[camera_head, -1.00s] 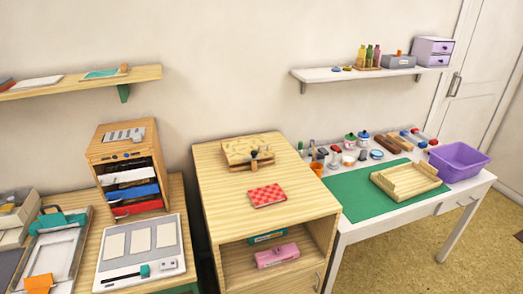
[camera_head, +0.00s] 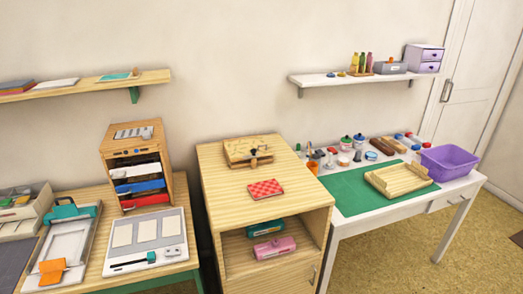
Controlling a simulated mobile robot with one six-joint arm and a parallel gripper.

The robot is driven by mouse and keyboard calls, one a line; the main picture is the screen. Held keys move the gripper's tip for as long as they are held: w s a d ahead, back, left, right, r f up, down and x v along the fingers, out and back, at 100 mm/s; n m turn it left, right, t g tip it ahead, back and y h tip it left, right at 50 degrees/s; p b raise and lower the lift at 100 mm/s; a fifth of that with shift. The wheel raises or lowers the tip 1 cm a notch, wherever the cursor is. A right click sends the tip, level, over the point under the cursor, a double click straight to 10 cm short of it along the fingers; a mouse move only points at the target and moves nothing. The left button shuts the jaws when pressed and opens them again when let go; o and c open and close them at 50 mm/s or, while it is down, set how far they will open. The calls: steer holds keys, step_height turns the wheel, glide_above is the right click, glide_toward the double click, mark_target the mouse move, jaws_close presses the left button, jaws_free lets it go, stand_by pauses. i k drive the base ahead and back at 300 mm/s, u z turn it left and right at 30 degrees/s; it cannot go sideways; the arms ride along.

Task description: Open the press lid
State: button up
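A low wooden press-like block (camera_head: 248,151) with a small dark knob at its front lies on top of the middle wooden cabinet (camera_head: 225,190). It looks closed, but its lid seam is too small to make out. At the far left, a pale flat frame (camera_head: 70,243) with a teal clamp (camera_head: 70,211) and an orange piece (camera_head: 52,270) lies on the left table. I cannot tell for certain which of these is the press. My gripper is not in view.
A red checked pad (camera_head: 265,189) lies in front of the wooden block. A white three-panel board (camera_head: 130,258) and a wooden sorter (camera_head: 115,150) stand on the left table. The right desk holds a green mat (camera_head: 345,200), wooden tray (camera_head: 400,180), purple bin (camera_head: 450,163) and several bottles.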

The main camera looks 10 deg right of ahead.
mark_target(235, 149)
steer(key=z, duration=0.05)
steer(key=k, duration=0.5)
steer(key=u, duration=0.3)
steer(key=i, duration=0.9)
steer(key=u, duration=0.65)
